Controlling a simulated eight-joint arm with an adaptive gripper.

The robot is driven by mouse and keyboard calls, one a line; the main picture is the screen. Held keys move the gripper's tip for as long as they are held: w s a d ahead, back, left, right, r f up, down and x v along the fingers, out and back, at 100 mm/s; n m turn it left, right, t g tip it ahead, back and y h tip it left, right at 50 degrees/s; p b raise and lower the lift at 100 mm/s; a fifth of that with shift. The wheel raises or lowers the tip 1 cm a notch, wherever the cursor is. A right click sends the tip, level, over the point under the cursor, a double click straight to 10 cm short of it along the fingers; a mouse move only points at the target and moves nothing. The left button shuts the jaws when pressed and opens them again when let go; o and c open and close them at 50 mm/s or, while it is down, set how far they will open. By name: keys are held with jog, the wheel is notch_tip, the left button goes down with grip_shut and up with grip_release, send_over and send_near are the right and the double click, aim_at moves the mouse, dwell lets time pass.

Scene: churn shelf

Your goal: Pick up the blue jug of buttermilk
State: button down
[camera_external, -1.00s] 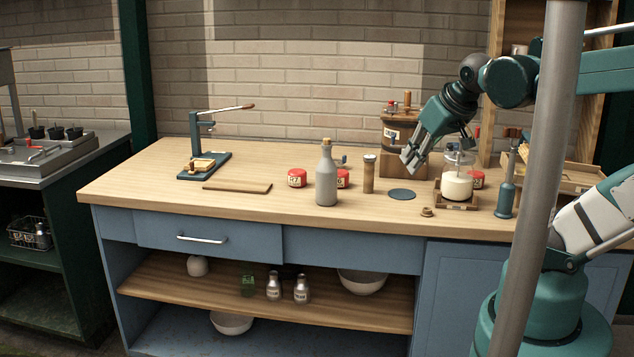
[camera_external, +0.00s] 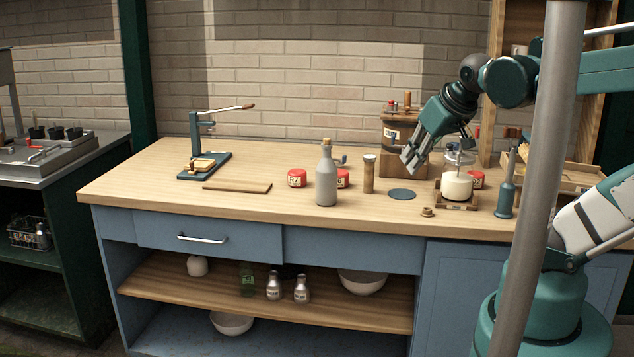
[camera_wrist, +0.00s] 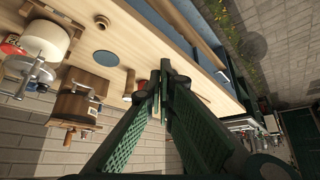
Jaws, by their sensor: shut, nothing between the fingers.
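I cannot make out a blue jug for certain in either view. A grey corked bottle (camera_external: 326,182) stands upright on the wooden counter (camera_external: 240,155). A slim blue bottle-shaped object (camera_external: 506,192) stands at the counter's right, beside a glass jar churn with white contents (camera_external: 457,187). My gripper (camera_external: 411,161) hangs above the back right of the counter, in front of the wooden barrel churn (camera_external: 394,132), apart from the bottle. Its fingers are shut and empty; they also show in the wrist view (camera_wrist: 165,95).
Red tins (camera_external: 297,178), a cylindrical shaker (camera_external: 369,174) and a flat blue disc (camera_external: 402,194) lie near the bottle. A lever press (camera_external: 205,158) and a board (camera_external: 237,187) are at left. Small bottles (camera_external: 301,289) and bowls (camera_external: 362,282) sit on the shelf below. The counter's front left is clear.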

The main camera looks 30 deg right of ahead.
jog(key=c, duration=1.5)
grip_release()
jog(key=shift+c, duration=0.2)
jog(key=shift+r, duration=0.15)
